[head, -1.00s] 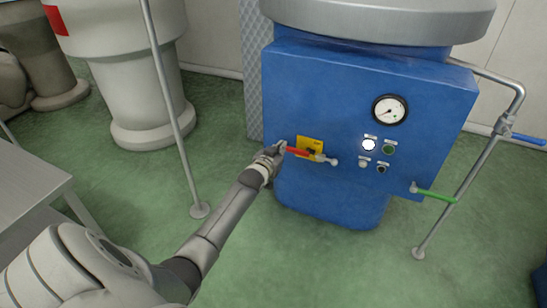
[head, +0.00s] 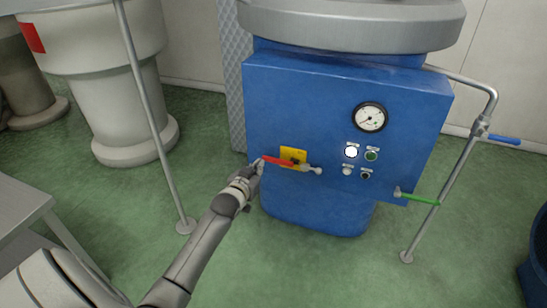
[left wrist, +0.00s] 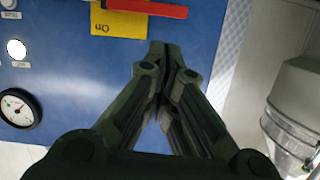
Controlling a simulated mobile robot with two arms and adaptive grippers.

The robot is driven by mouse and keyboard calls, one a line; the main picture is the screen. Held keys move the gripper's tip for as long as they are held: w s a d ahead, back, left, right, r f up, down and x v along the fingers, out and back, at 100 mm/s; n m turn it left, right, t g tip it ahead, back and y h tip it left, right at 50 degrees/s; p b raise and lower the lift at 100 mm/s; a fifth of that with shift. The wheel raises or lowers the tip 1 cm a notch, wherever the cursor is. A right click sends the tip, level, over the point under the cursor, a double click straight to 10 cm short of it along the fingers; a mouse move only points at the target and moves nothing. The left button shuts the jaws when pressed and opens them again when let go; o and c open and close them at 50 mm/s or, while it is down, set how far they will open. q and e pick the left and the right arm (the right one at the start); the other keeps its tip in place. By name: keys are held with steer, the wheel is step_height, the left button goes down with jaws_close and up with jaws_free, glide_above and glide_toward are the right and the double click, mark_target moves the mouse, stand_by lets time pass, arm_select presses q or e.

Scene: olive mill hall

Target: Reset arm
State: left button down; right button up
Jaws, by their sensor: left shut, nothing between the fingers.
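My left gripper (head: 257,165) is at the left end of the red lever handle (head: 277,161) on the front of the blue machine (head: 300,110). In the left wrist view the gripper (left wrist: 165,47) is shut and empty, with its fingertips together. The red handle (left wrist: 150,8) lies beyond the fingertips there, in front of a yellow plate (left wrist: 118,22). I cannot tell whether the fingertips touch the handle. The lever lies almost level across the yellow plate. My right gripper is not in view.
A gauge (head: 370,117) and several buttons (head: 351,152) are right of the lever. A green handle (head: 417,198) and a blue handle (head: 504,139) stick out at the right. A thin pole (head: 155,125) stands left of my arm. A grey table (head: 22,205) is at the left.

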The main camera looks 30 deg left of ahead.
arm_select(q)
steer(key=s+d+f+m+g+h, duration=0.1)
steer(key=s+d+f+g, duration=0.1)
steer(key=s+d+f, duration=0.35)
steer(key=s+d+f+m+g+h, duration=0.1)
steer(key=s+d+f+g, duration=0.15)
steer(key=s+f, duration=0.6)
steer(key=s+d+f+g+h, duration=0.1)
steer(key=s+d+f+g, duration=0.3)
steer(key=f, duration=0.7)
steer(key=s+d+f+m+g, duration=0.1)
steer(key=s+d+f, duration=0.3)
steer(key=s, duration=0.3)
steer(key=s+d+f+g+h, duration=0.1)
steer(key=s+d+f+g, duration=0.1)
steer(key=s+d+f, duration=0.3)
steer(key=s+d+f+m+g, duration=0.1)
steer(key=s+d+f, duration=0.15)
steer(key=s, duration=0.55)
steer(key=s+a+r+g+p, duration=0.1)
steer(key=s+a+r+p, duration=0.1)
steer(key=s+p, duration=1.3)
steer(key=shift+s+a+r, duration=0.2)
steer(key=shift+s+a, duration=0.15)
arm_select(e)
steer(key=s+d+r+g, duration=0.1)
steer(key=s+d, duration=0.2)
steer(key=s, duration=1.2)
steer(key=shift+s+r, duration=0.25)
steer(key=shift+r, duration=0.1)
